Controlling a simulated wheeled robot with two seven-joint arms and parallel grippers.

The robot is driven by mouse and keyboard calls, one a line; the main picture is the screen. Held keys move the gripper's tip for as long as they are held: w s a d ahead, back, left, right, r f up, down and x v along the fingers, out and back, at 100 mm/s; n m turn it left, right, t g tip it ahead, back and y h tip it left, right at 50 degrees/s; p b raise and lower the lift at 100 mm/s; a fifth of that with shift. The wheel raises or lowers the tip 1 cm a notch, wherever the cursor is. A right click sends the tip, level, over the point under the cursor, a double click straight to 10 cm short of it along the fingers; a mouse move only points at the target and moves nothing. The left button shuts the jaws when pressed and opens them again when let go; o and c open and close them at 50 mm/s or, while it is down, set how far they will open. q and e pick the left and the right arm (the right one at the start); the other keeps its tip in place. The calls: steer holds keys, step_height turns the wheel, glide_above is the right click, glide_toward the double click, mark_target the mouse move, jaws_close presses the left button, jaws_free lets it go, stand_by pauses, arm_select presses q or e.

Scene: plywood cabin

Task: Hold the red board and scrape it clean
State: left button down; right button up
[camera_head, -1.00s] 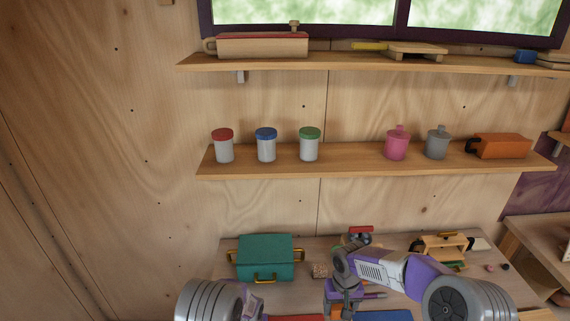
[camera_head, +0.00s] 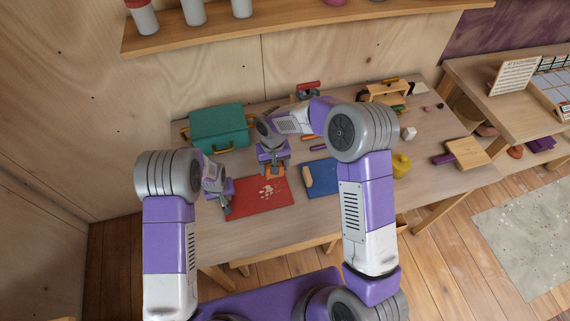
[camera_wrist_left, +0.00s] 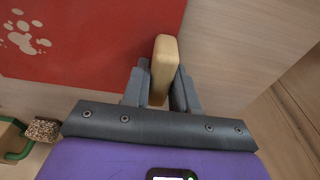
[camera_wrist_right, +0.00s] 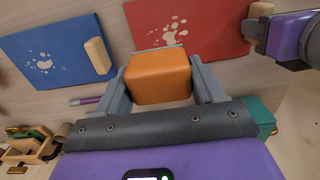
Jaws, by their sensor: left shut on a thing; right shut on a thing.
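The red board (camera_head: 250,203) lies on the table with pale flecks (camera_head: 269,190) near its middle. My left gripper (camera_head: 226,208) is at the board's left edge, shut on a tan wooden handle (camera_wrist_left: 164,65) that stands at that edge. My right gripper (camera_head: 273,172) is shut on an orange block-like tool (camera_wrist_right: 158,75), over the far edge of the red board. The tool's working end is hidden, and I cannot tell whether it touches the board. The flecks also show in the right wrist view, beyond the orange tool.
A blue board (camera_head: 326,181) with its own tan handle (camera_head: 308,176) and pale spots lies to the right. A green case (camera_head: 218,127) stands at the back left, a wooden caddy (camera_head: 388,93) at the back right, a yellow container (camera_head: 401,165) at right.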

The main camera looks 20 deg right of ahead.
glide_above(256, 191)
step_height(256, 191, down, 5)
steer(key=shift+s+f, duration=0.15)
steer(key=shift+f, duration=0.9)
steer(key=shift+s+f, duration=0.2)
steer(key=shift+f, duration=0.9)
steer(key=shift+s+f, duration=0.15)
steer(key=shift+f, duration=0.9)
steer(key=shift+d+f, duration=0.25)
steer(key=shift+f, duration=0.55)
steer(key=shift+w+d, duration=0.1)
steer(key=shift+d, duration=3.7)
steer(key=shift+a, duration=3.9)
steer(key=shift+w+a, duration=0.1)
steer(key=shift+a, duration=0.1)
steer(key=shift+w+d, duration=0.35)
steer(key=shift+d, duration=3.95)
steer(key=shift+a, duration=4.3)
step_height(256, 191, up, 8)
